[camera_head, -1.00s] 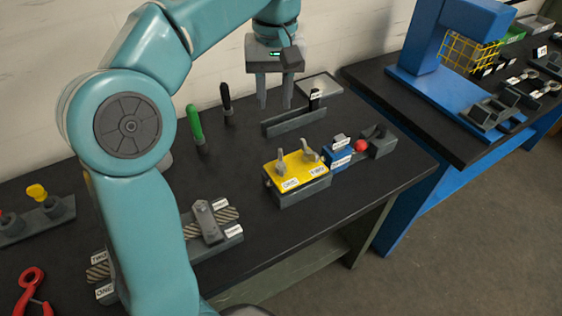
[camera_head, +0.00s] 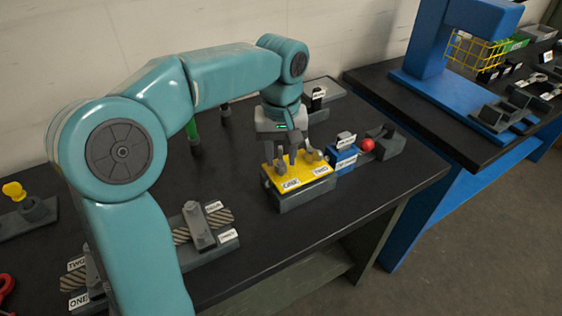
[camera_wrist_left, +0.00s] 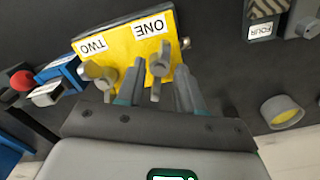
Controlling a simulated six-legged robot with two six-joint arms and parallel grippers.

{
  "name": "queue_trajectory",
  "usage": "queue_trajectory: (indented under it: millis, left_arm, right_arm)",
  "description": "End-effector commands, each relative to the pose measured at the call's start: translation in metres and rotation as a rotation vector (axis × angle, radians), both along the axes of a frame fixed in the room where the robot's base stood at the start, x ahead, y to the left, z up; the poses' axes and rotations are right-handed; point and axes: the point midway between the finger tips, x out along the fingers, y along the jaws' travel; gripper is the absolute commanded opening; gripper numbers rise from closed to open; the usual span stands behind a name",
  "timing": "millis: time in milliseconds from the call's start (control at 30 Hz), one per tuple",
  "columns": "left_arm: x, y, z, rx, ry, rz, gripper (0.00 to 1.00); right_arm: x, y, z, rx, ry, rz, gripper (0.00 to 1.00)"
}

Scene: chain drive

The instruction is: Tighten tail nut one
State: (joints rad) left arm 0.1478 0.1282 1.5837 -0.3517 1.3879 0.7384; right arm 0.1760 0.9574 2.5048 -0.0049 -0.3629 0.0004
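The yellow plate (camera_head: 318,171), with labels ONE and TWO, lies on a grey block on the dark bench. Two small metal nuts with wings stand on it. Tail nut one (camera_wrist_left: 158,64) is by the label ONE; the other nut (camera_head: 312,157) is by the label TWO and also shows in the wrist view (camera_wrist_left: 97,72). My left gripper (camera_head: 283,160) points down over the plate at nut one. In the wrist view its two fingers (camera_wrist_left: 157,88) are apart, with nut one between them; contact cannot be made out. My right gripper is not in view.
Right of the plate are a blue block (camera_head: 345,161) and a red ball (camera_head: 367,145). A clamp-like bar on striped strips (camera_head: 199,224) sits to the left. A second bench with a blue frame (camera_head: 437,45) is at right.

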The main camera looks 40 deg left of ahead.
Motion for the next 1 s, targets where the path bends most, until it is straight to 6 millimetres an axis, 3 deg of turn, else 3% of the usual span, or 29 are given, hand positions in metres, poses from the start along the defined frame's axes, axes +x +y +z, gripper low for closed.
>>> queue_trajectory:
  millis: [133, 433, 467, 567, 1000]
  left_arm:
    - [-0.0001, 0.0002, -0.0137, 0.0, 0.0, 0.001, 0.36]
    - [-0.0002, 0.0001, -0.0165, 0.0, 0.0, 0.0, 0.36]
    - [-0.0001, 0.0001, -0.0164, 0.0, 0.0, 0.0, 0.33]
    - [0.0, 0.0001, -0.0163, 0.0, 0.0, 0.0, 0.0]
    - [-0.0003, 0.0004, -0.0147, 0.001, 0.001, -0.076, 0.0]
  right_arm:
    - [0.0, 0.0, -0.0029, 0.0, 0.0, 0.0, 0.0]
    - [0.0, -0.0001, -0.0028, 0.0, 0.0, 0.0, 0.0]
    - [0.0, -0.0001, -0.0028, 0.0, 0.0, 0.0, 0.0]
    - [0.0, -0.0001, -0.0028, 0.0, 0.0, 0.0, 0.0]
    - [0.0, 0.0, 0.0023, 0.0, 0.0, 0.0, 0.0]
